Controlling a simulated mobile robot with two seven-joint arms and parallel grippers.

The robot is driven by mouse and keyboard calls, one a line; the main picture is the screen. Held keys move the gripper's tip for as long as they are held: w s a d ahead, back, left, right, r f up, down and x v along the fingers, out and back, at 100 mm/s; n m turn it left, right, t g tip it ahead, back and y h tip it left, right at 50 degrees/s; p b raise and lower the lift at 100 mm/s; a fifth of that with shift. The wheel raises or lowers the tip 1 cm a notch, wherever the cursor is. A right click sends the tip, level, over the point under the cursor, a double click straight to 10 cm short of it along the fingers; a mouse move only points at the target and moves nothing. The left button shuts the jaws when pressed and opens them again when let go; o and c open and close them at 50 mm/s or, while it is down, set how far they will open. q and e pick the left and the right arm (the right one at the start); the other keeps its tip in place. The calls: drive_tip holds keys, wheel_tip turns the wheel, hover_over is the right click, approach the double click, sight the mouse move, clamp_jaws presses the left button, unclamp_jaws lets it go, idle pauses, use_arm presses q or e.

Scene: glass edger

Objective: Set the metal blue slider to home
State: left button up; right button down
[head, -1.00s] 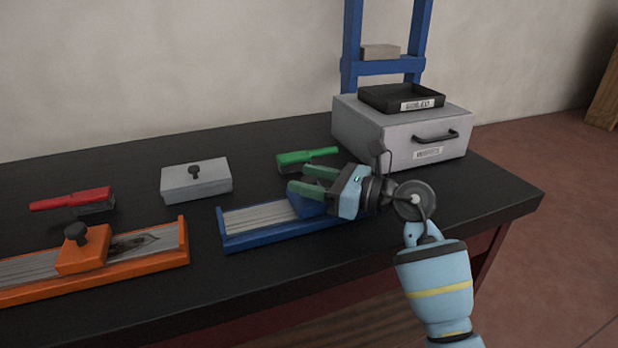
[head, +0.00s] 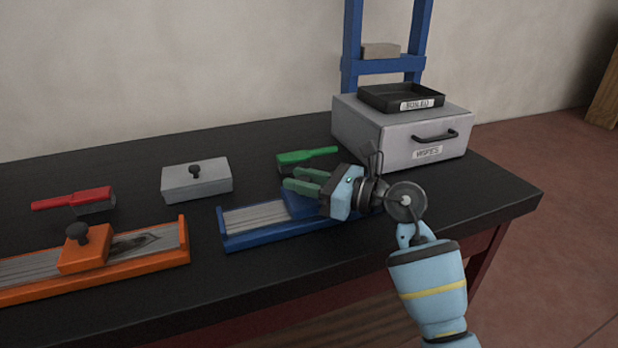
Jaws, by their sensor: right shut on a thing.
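The blue slider (head: 300,205) sits on its blue-edged track (head: 262,219) with metal strips, at the middle of the bench. The slider is right of the track's middle, and bare strips show to its left. My right gripper (head: 302,184) is at the slider from above and is shut on it. Its green fingers and pale blue body hide the knob and much of the slider's right side, along with the track's right end. My left gripper is not in view.
An orange slider (head: 84,257) on an orange track lies to the left. A grey lidded box (head: 196,183), a red brush (head: 74,200) and a green brush (head: 306,157) lie behind. A grey drawer box (head: 400,130) with a black tray (head: 400,97) stands at the back right.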

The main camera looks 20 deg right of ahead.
drive_tip(key=a+p, duration=0.1)
drive_tip(key=a, duration=0.3)
drive_tip(key=a+p, duration=0.1)
drive_tip(key=a, duration=0.3)
drive_tip(key=a+p, duration=0.1)
drive_tip(key=a, duration=0.3)
drive_tip(key=shift+s+a+p, duration=0.1)
drive_tip(key=shift+s+p, duration=0.15)
drive_tip(key=shift+p, duration=0.05)
drive_tip(key=c, duration=1.1)
unclamp_jaws()
drive_tip(key=shift+a, duration=0.15)
drive_tip(key=shift+s+d, duration=0.15)
drive_tip(key=shift+d, duration=0.15)
drive_tip(key=v, duration=0.7)
drive_tip(key=shift+s, duration=0.15)
drive_tip(key=shift+d, duration=0.1)
